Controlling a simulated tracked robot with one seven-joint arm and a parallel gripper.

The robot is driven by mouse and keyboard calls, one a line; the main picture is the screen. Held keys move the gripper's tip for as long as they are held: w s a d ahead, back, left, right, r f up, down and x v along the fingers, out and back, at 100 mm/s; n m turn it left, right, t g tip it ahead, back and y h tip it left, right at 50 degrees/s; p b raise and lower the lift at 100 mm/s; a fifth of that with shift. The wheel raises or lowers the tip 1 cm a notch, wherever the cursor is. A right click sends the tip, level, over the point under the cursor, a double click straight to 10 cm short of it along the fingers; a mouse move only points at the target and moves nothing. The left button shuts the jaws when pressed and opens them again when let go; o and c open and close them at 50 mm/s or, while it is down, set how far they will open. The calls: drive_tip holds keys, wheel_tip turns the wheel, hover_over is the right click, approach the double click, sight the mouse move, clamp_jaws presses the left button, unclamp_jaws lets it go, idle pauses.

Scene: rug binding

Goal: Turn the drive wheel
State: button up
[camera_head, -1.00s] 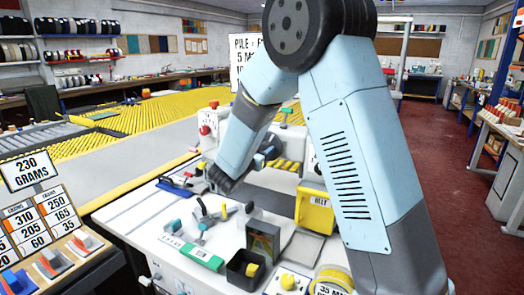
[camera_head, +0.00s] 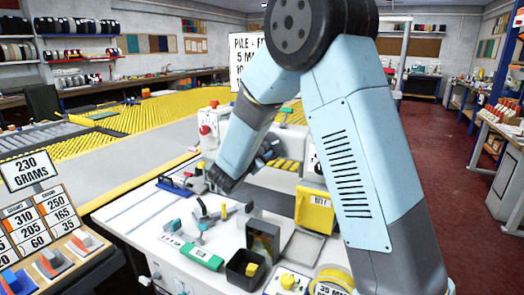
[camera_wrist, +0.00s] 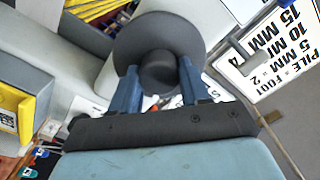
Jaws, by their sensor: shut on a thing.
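The drive wheel (camera_wrist: 188,24) is a dark grey disc with a round hub (camera_wrist: 160,70) in the wrist view. My gripper (camera_wrist: 158,88) has one blue finger on each side of the hub and is shut on it. The disc lies beyond the fingertips. In the head view, my gripper (camera_head: 262,155) is small and dark at the machine, beside the yellow-and-black striped strip. The wheel is hard to tell apart from it there, and my forearm covers part of the machine.
A yellow belt box (camera_head: 314,210), a dark open bin (camera_head: 243,270) and small tools lie on the white bench (camera_head: 135,210) near my arm. A red-knobbed grey post (camera_head: 208,130) stands behind my wrist. A pile-and-foot sign (camera_wrist: 285,45) is beyond the wheel.

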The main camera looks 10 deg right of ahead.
idle(0.3)
drive_tip(key=o, duration=1)
drive_tip(key=shift+s, duration=0.1)
drive_tip(key=v, duration=1.3)
drive_tip(key=shift+s+a, duration=0.15)
drive_tip(key=shift+a, duration=0.1)
